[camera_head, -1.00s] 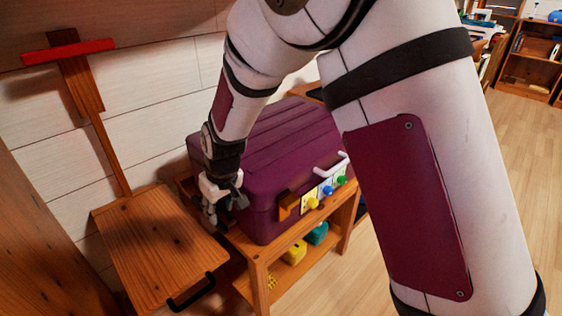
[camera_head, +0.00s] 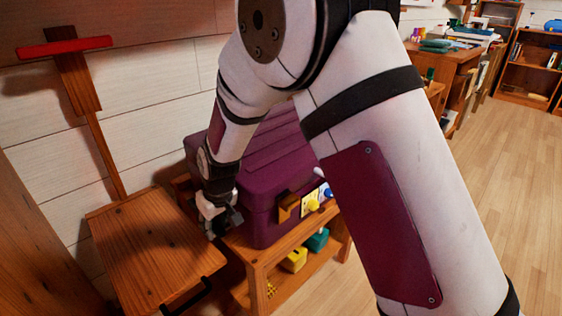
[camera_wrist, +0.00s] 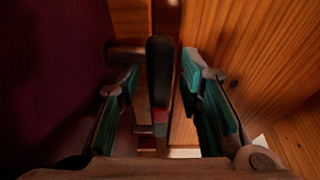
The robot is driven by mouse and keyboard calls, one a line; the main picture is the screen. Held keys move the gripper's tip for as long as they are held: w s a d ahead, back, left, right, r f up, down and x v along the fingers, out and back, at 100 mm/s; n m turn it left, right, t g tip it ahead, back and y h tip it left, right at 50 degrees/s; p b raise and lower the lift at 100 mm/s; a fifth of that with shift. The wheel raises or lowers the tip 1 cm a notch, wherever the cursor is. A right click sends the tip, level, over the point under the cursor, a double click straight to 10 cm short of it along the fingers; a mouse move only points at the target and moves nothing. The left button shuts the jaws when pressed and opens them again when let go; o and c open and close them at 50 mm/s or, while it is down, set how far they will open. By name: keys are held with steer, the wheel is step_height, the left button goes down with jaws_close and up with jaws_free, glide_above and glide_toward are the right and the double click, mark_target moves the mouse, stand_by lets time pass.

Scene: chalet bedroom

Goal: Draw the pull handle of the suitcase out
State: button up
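The purple suitcase (camera_head: 268,192) lies on a wooden stand behind my forearm in the head view. Its dark side (camera_wrist: 50,75) fills the left of the wrist view. My gripper (camera_head: 222,222) points down beside the suitcase's left end. In the wrist view my gripper (camera_wrist: 160,98) is open, with teal pads apart. A dark upright bar (camera_wrist: 160,70), which looks like the pull handle, stands between the fingers, with a narrow gap to the right pad. Whether either pad touches it is unclear. The handle is hidden in the head view.
A wooden seat with a dark front handle (camera_head: 155,245) stands close left of my gripper. The wooden stand (camera_head: 258,262) holds yellow (camera_head: 294,260) and teal (camera_head: 317,240) objects below. Floor is clear at right.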

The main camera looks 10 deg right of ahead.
jaws_close()
steer(key=shift+s+a+p, duration=0.4)
steer(key=shift+s+a, duration=1.25)
steer(key=shift+a, duration=0.75)
steer(key=shift+s+a+p, duration=0.45)
steer(key=shift+s+a, duration=1.25)
steer(key=shift+a, duration=0.75)
steer(key=shift+s+a+p, duration=0.4)
steer(key=shift+s+a, duration=1.25)
steer(key=shift+a, duration=0.75)
steer(key=shift+o, duration=1.7)
jaws_free()
steer(key=p+v, duration=0.4)
steer(key=v, duration=0.2)
